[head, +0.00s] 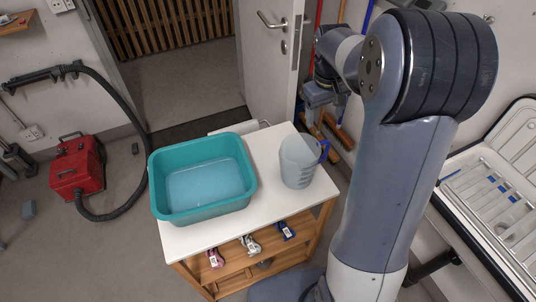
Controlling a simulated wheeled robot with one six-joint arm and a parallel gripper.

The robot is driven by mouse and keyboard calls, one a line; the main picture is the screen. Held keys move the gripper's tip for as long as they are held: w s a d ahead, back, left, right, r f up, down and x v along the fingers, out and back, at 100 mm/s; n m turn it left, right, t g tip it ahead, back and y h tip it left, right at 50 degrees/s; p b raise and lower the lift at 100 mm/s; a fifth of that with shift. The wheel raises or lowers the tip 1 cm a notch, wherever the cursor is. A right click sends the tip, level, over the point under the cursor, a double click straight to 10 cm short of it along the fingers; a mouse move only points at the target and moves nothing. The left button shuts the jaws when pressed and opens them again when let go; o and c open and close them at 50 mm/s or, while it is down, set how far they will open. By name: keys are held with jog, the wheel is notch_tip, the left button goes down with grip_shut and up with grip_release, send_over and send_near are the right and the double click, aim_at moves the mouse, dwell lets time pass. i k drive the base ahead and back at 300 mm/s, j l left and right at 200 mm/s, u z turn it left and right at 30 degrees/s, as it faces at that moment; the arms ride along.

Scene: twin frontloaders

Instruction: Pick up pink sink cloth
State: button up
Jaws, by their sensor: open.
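A small pink bundle (215,258), which looks like the pink cloth, lies at the front left edge of the wooden shelf (255,278) under the white tabletop. A grey-white bundle (250,245) and a blue bundle (286,230) lie to its right in a row. My gripper (313,118) is open, beyond the right back part of the trolley and far from the pink bundle. My own arm partly covers it, and its fingertips are small and hard to make out.
A teal basin (203,217) and a clear measuring jug with a blue handle (298,165) stand on the white tabletop (262,195). A red vacuum (77,168) with a black hose is at left. An open door (268,70) is behind. Floor left of the trolley is free.

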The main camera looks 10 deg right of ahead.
aim_at(217, 261)
jog(key=u, duration=1.3)
